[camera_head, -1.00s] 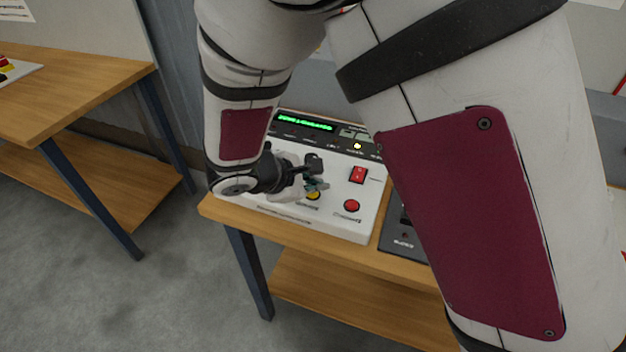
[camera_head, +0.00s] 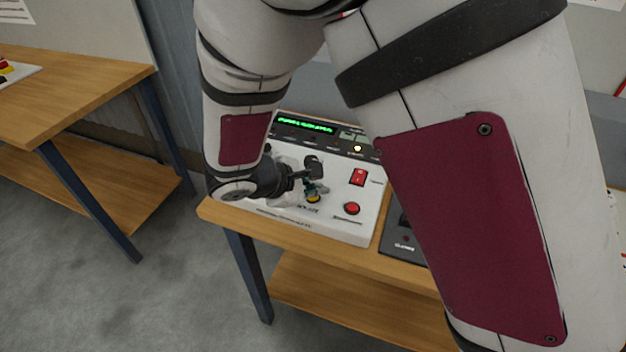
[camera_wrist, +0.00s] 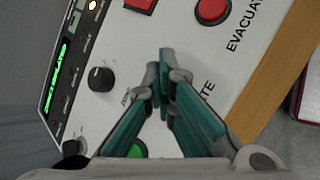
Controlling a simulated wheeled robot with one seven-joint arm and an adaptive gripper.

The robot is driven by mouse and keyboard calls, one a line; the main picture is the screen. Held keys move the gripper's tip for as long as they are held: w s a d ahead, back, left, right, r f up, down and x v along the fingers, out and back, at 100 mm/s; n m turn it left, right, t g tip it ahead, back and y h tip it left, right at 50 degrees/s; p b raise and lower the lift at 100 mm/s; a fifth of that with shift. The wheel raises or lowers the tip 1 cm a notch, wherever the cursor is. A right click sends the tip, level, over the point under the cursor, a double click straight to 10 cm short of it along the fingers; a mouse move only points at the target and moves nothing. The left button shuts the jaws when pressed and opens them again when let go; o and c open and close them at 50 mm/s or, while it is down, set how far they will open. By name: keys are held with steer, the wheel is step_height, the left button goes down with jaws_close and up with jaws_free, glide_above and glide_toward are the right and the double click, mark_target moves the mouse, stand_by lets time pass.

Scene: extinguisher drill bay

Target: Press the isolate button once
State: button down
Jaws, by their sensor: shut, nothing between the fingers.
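The white control panel (camera_head: 335,222) sits on a wooden bench. The yellow isolate button (camera_head: 314,199) shows near its front edge, partly covered by my fingers, with its label just in front. My gripper (camera_head: 315,190) is shut and empty, its green-lined fingers pointing down at this button. I cannot tell whether the tips touch it. In the wrist view my gripper (camera_wrist: 165,72) hides the yellow button and most of its label; only the ending "TE" shows.
A red evacuate button (camera_head: 352,208) and a red rocker switch (camera_head: 359,177) lie right of my fingers. The wrist view shows a black knob (camera_wrist: 101,78) and a green button (camera_wrist: 139,150) close by. A dark box (camera_head: 402,243) stands right of the panel.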

mark_target(315, 199)
steer(key=shift+r+p, duration=0.4)
steer(key=shift+r, duration=0.4)
steer(key=shift+r+p, duration=1.45)
steer(key=shift+r, duration=1.1)
